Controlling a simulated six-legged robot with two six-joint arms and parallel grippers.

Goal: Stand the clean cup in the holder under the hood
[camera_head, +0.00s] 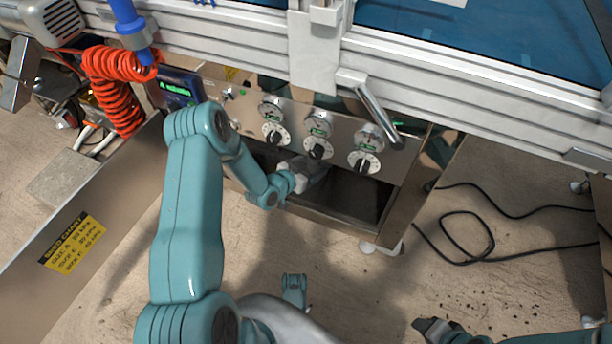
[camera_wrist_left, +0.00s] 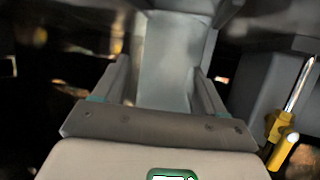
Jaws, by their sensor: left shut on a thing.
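My left gripper (camera_head: 300,178) reaches into the dark opening under the steel control panel. In the left wrist view its two fingers (camera_wrist_left: 163,82) are shut on a plain grey cup (camera_wrist_left: 168,62), which fills the space between them. In the head view only a pale grey bit of the cup (camera_head: 316,167) shows past the gripper, in shadow. I cannot make out the holder for sure in either view. My right gripper (camera_head: 432,325) is at the bottom edge, low over the floor, and its jaws are not clear.
A yellow-handled tool (camera_wrist_left: 283,145) stands by a grey block (camera_wrist_left: 255,85) on the right of the wrist view. A black cable (camera_head: 470,212) lies on the floor.

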